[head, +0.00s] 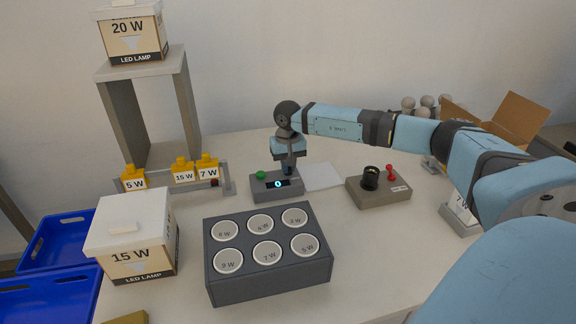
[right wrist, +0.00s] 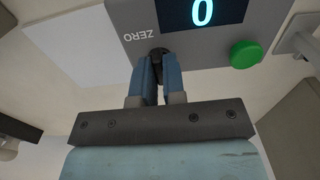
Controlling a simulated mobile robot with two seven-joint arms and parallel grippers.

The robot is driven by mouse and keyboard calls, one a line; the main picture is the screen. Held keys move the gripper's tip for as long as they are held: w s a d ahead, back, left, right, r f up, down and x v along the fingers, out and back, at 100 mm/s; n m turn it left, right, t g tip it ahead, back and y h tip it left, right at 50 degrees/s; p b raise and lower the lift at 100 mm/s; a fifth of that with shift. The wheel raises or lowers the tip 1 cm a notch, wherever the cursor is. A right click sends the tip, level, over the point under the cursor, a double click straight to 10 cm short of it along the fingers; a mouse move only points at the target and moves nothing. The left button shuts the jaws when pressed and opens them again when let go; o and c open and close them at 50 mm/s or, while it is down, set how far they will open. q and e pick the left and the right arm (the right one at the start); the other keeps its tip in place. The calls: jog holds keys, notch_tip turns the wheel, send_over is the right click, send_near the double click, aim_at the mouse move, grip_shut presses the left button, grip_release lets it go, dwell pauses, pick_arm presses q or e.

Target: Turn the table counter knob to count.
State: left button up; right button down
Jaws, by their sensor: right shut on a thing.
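The table counter (head: 262,194) is a dark grey box on the table, with a green button (head: 261,175) and a small lit display (head: 278,184). In the right wrist view the display (right wrist: 203,11) reads 0, and the word ZERO is printed beside a small dark knob (right wrist: 159,51). My right gripper (head: 288,171) points down at the counter from above; in the right wrist view its blue fingers (right wrist: 157,68) are shut on the knob. The fingers hide most of the knob, so its exact pointing cannot be told. My left gripper is not in view.
A dark rack (head: 266,286) with several labelled round sockets stands in front of the counter. A 15 W box (head: 135,258) is at left, a grey box with a black socket and red lever (head: 380,195) at right. A pale flat plate (head: 321,177) lies beside the counter.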

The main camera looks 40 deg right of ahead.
jog(key=c, duration=1.2)
grip_release()
jog(key=shift+r, duration=0.15)
notch_tip(320, 180, up, 14)
jog(key=p, duration=0.1)
jog(key=shift+f, duration=0.2)
